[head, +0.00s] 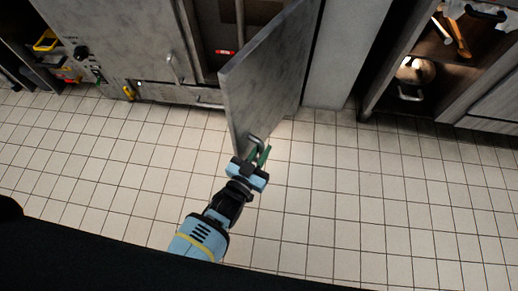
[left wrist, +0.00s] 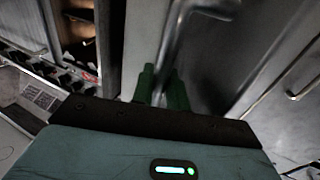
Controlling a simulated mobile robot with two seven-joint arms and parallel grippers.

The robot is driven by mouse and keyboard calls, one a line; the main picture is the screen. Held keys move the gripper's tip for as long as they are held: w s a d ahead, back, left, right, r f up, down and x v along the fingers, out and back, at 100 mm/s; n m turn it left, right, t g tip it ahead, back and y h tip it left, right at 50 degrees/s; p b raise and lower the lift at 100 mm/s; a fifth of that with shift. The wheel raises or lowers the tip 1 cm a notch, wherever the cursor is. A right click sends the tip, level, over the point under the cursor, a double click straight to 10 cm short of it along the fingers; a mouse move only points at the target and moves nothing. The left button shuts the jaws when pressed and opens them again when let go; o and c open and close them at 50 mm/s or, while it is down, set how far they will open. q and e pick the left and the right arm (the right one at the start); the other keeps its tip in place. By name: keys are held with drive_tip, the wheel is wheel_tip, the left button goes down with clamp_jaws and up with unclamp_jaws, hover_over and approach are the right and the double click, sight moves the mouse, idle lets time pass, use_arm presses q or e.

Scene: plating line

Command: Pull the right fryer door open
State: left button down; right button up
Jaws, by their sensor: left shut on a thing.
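The right fryer door (head: 262,75) is a grey metal panel. In the head view it stands swung out from the fryer front, with the cabinet's dark inside showing behind it. Its bar handle (head: 256,143) is near the door's free edge. My left gripper (head: 262,156), with green fingers, is shut on this handle. In the left wrist view the green fingers (left wrist: 162,88) close around the lower part of the handle (left wrist: 178,40). The closed left fryer door (head: 140,38) is beside the opening, with its own handle (head: 174,68). My right gripper does not show.
Open shelves (head: 440,60) with a round pot (head: 415,70) and utensils stand at the right. Yellow and red items (head: 48,40) sit on a shelf at the far left. The tiled floor (head: 380,190) around the door is clear.

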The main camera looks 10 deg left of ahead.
use_arm(q)
drive_tip(key=shift+d+y, duration=0.3)
drive_tip(key=shift+d, duration=0.05)
idle(0.3)
drive_tip(key=c, duration=1.8)
unclamp_jaws()
drive_tip(key=shift+o, duration=0.2)
drive_tip(key=shift+a, duration=0.1)
